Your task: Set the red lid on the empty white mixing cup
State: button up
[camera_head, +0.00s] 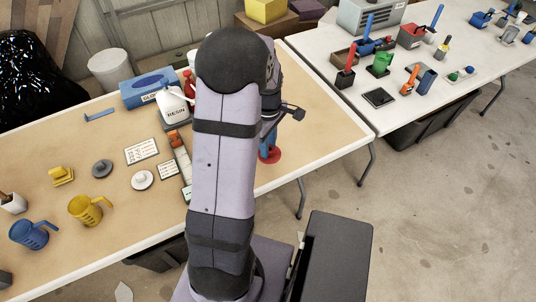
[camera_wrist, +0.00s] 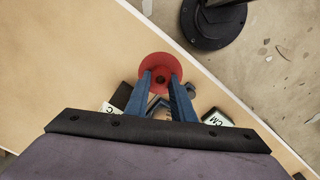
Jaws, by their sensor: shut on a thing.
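My gripper (camera_wrist: 160,80) is shut on the red lid (camera_wrist: 160,61), with its blue fingertips on either side of the lid's middle. In the head view the red lid (camera_head: 273,157) shows just right of my arm, below the blue fingers (camera_head: 268,141), near the table's right end. The lid's height over the table is hard to judge. I cannot make out the empty white mixing cup for certain; my arm hides part of the table. A white cup (camera_head: 11,204) at the left edge has a brown stick in it.
A blue cup (camera_head: 28,234), a yellow cup (camera_head: 88,210), a grey lid (camera_head: 102,168) and a white lid (camera_head: 142,180) stand on the left half of the table. A white resin jug (camera_head: 175,108) and a blue box (camera_head: 150,88) are at the back. Dark objects with white labels (camera_wrist: 216,118) lie behind the fingers.

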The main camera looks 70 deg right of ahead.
jog(key=shift+w+r+p, duration=0.15)
jog(key=shift+r+p, duration=0.05)
jog(key=shift+r, duration=0.4)
jog(key=shift+w+r+p, duration=0.15)
jog(key=shift+r+p, duration=0.05)
jog(key=shift+r, duration=0.4)
jog(key=w+a+r+n+p, duration=0.2)
jog(key=w+p, duration=0.3)
jog(key=p, duration=0.1)
jog(key=w+a+r+n+p, duration=0.1)
jog(key=w+a+r+p, duration=0.1)
jog(key=w+p, duration=0.35)
jog(key=w+d+n, duration=0.3)
jog(key=w+d, duration=0.1)
jog(key=shift+w+d+r, duration=0.15)
jog(key=shift+d, duration=0.25)
jog(key=shift+f, duration=0.2)
jog(key=shift+f+b, duration=1.8)
jog(key=shift+f, duration=0.55)
jog(key=shift+f, duration=0.4)
